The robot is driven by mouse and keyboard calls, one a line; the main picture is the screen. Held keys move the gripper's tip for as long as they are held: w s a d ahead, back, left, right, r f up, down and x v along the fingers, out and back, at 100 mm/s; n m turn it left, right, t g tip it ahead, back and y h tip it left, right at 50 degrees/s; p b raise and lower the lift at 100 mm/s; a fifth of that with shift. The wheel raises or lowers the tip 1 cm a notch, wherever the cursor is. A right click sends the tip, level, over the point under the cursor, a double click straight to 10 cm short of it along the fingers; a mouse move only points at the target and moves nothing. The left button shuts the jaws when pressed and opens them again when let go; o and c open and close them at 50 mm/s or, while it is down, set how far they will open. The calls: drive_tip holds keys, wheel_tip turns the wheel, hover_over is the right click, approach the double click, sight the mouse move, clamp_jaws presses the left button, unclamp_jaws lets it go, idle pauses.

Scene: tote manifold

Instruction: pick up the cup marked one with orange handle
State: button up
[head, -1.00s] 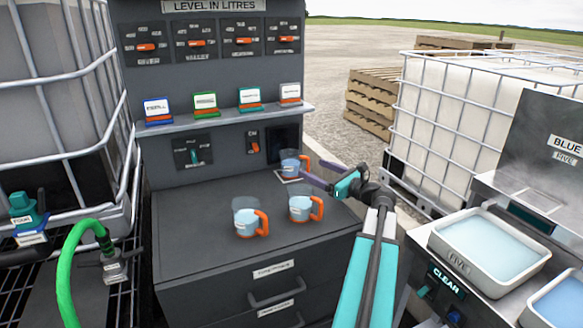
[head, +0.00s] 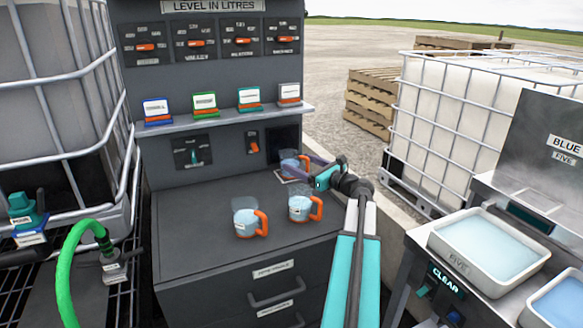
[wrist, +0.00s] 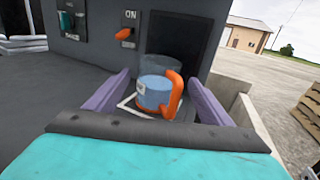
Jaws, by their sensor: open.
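Three clear cups of pale blue liquid with orange handles are on the dark cabinet top. One back cup (head: 289,166) sits on a white-outlined square by the dark recess. Two others stand nearer the front, a left cup (head: 244,222) and a right cup (head: 299,208). Their markings are too small to read in the head view. My gripper (head: 298,165) is open at the back cup. In the wrist view this cup (wrist: 153,92) stands upright between and just beyond the purple fingers (wrist: 158,79), its orange handle towards the right finger. I cannot tell whether they touch.
The panel (head: 210,105) with switches and a shelf of small labelled cards rises behind the cups. An orange switch (wrist: 125,34) is left of the recess. White trays (head: 485,252) stand at right; a green hose (head: 68,262) is at left.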

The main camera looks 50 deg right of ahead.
sight(296, 162)
drive_tip(key=shift+w+a+f, duration=0.1)
drive_tip(key=shift+w, duration=2.4)
drive_tip(key=c, duration=1.4)
